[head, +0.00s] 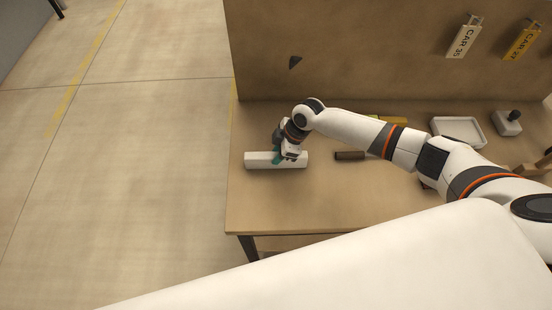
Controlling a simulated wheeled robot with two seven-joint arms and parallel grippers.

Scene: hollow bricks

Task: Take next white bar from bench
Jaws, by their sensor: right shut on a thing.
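A white bar (262,160) lies level near the left end of the wooden bench (270,205). My right gripper (284,157) reaches in from the right and is shut on the bar, right of the bar's middle. The fingers and wrist hide part of the bar. I cannot tell whether the bar touches the bench top or is just above it. My left gripper is not in view.
A dark brown piece (350,155) and a yellow piece (393,120) lie right of the bar, partly behind my arm. A white tray (458,131) and a grey block with a black knob (507,122) stand at the back right. A back panel (350,60) carries hanging tags. The bench's left front is clear.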

